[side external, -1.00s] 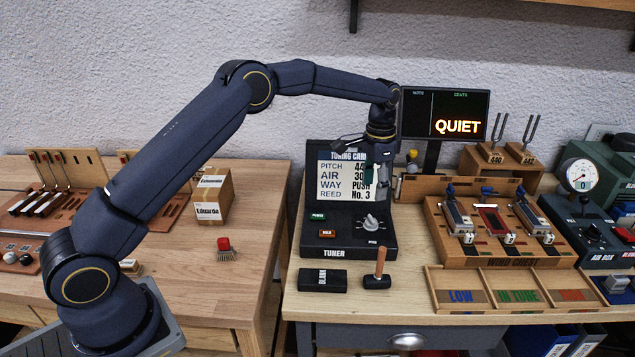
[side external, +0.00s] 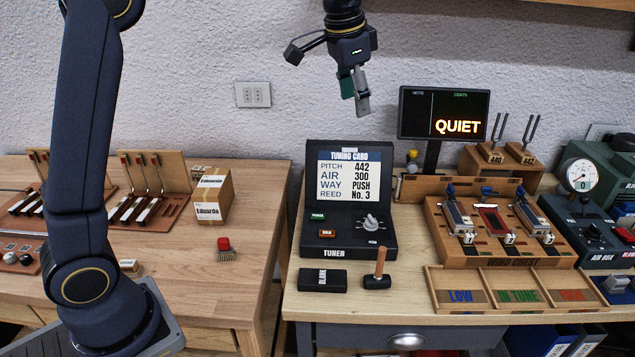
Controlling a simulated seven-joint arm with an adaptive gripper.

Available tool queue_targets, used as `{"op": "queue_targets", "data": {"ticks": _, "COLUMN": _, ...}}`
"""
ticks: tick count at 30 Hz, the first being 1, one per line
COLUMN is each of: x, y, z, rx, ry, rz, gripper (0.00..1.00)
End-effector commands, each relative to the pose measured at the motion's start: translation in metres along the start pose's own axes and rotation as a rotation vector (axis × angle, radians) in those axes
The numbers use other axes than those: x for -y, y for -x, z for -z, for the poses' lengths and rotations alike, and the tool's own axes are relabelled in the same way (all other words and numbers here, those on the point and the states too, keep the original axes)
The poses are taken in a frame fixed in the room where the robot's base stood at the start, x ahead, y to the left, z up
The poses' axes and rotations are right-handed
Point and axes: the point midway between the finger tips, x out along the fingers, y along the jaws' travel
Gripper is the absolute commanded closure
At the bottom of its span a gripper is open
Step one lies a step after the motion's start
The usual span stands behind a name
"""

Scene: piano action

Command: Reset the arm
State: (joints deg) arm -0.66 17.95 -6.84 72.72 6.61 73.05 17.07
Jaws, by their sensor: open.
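My gripper (side external: 358,108) hangs in the air above the tuner, in front of the white wall, with its fingers pointing down. It is open, holds nothing and touches nothing. My arm's lower link stands nearly upright at the left, and the links between it and the gripper run out of the top of the picture.
The monitor (side external: 444,113) reads QUIET, right of my gripper. A carton (side external: 211,195) and red brush (side external: 225,247) are on the left bench.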

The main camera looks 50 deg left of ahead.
Motion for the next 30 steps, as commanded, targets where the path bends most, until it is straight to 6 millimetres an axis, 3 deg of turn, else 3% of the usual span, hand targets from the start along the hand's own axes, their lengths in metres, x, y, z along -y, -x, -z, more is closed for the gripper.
{"op": "queue_targets", "data": {"ticks": 1, "x": -0.005, "y": 0.027, "z": -0.019, "rx": -0.030, "ry": 0.013, "rz": 0.020, "gripper": 0.40}}
{"op": "queue_targets", "data": {"ticks": 3, "x": -0.012, "y": 0.053, "z": -0.047, "rx": -0.066, "ry": 0.041, "rz": 0.039, "gripper": 0.40}}
{"op": "queue_targets", "data": {"ticks": 8, "x": -0.035, "y": 0.086, "z": -0.122, "rx": -0.146, "ry": 0.121, "rz": 0.067, "gripper": 0.40}}
{"op": "queue_targets", "data": {"ticks": 11, "x": -0.052, "y": 0.086, "z": -0.173, "rx": -0.191, "ry": 0.186, "rz": 0.067, "gripper": 0.40}}
{"op": "queue_targets", "data": {"ticks": 16, "x": -0.082, "y": 0.053, "z": -0.245, "rx": -0.231, "ry": 0.300, "rz": 0.040, "gripper": 0.40}}
{"op": "queue_targets", "data": {"ticks": 18, "x": -0.090, "y": 0.035, "z": -0.264, "rx": -0.225, "ry": 0.338, "rz": 0.025, "gripper": 0.40}}
{"op": "queue_targets", "data": {"ticks": 22, "x": -0.101, "y": 0.008, "z": -0.281, "rx": -0.189, "ry": 0.389, "rz": -0.002, "gripper": 0.40}}
{"op": "queue_targets", "data": {"ticks": 30, "x": -0.100, "y": 0.006, "z": -0.278, "rx": -0.206, "ry": 0.425, "rz": -0.004, "gripper": 0.40}}
